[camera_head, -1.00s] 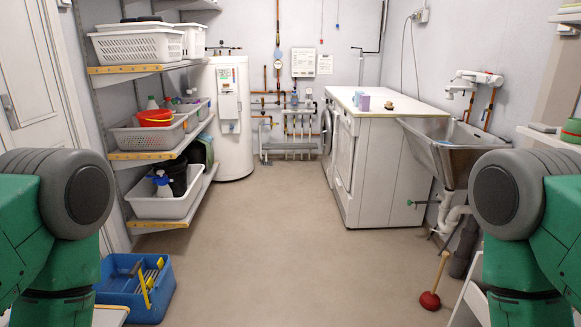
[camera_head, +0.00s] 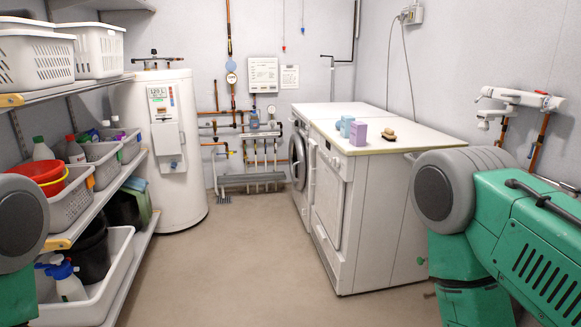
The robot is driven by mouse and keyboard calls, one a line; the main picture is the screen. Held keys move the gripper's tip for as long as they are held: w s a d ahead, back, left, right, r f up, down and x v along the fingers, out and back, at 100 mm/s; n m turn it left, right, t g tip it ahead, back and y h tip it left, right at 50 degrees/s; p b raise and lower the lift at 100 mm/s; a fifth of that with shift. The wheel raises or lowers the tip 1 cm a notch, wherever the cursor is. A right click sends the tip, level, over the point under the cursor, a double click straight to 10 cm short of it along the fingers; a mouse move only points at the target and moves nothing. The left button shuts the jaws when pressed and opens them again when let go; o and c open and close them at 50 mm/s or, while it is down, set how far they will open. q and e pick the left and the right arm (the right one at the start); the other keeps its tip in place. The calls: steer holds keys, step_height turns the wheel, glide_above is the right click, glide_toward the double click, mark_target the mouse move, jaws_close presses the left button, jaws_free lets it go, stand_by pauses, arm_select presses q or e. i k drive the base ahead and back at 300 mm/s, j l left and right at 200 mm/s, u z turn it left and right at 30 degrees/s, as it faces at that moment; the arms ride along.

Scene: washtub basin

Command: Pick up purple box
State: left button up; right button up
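A small purple box (camera_head: 358,133) stands upright on the pale top of the white machines (camera_head: 365,218), near the front edge. A light blue box (camera_head: 346,126) stands just behind and left of it. A small brown-and-yellow item (camera_head: 388,134) lies to its right. Green and grey parts of my arms show at the left and right edges. Neither of my grippers is in view, and nothing is seen touching the purple box.
Shelves (camera_head: 95,198) with baskets line the left side, near my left arm. A white water heater (camera_head: 165,150) stands at the back left. The floor (camera_head: 250,265) in the middle is clear. A tap (camera_head: 518,100) is on the right wall.

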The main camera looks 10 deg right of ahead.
mark_target(358, 132)
steer(key=i+j+z, duration=0.15)
steer(key=i+z, duration=0.35)
steer(key=i+j+z, duration=0.3)
steer(key=z, duration=0.2)
steer(key=i+j+z, duration=0.75)
steer(key=j+z, duration=0.2)
steer(key=j, duration=0.15)
